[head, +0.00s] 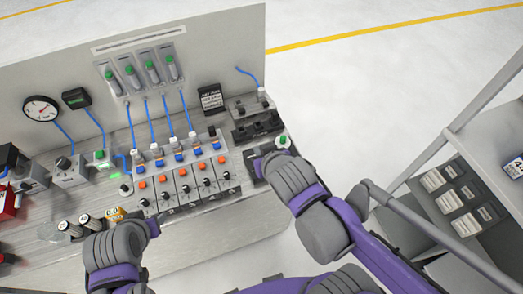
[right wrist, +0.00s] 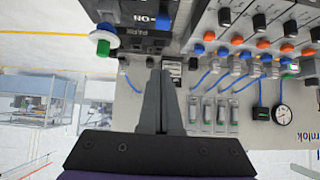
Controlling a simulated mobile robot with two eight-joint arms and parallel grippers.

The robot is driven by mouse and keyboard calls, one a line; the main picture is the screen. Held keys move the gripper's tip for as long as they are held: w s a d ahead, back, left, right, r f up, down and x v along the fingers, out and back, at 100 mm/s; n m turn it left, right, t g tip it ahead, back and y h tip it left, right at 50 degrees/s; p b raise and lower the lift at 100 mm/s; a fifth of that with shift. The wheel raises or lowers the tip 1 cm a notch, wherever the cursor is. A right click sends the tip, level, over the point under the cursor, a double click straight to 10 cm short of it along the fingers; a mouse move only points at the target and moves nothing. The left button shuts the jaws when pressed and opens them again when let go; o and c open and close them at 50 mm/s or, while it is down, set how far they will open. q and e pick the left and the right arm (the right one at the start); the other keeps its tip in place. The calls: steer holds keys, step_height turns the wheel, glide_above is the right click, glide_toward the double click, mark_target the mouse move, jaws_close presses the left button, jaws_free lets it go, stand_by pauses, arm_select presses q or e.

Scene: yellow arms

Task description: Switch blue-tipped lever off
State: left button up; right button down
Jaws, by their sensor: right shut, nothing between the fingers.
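The blue-tipped lever (right wrist: 163,20) shows at the top of the right wrist view, on a dark switch box (right wrist: 140,42) with an ON label beside it. That view is upside down. My right gripper (right wrist: 161,75) is shut and empty, its fingertips just short of the box in the picture; I cannot tell whether they touch. In the head view my right gripper (head: 264,160) covers most of the box, and the lever is hidden there. My left gripper (head: 150,228) is low at the panel's front left; its fingers are not clear.
A green-topped knob (head: 283,141) stands close beside my right gripper; it also shows in the right wrist view (right wrist: 103,46). A row of orange buttons (head: 182,171) and black levers is to the left. A grey shelf unit (head: 465,190) stands at the right.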

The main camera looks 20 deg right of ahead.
steer(key=shift+s+r, duration=0.2)
steer(key=shift+s, duration=0.35)
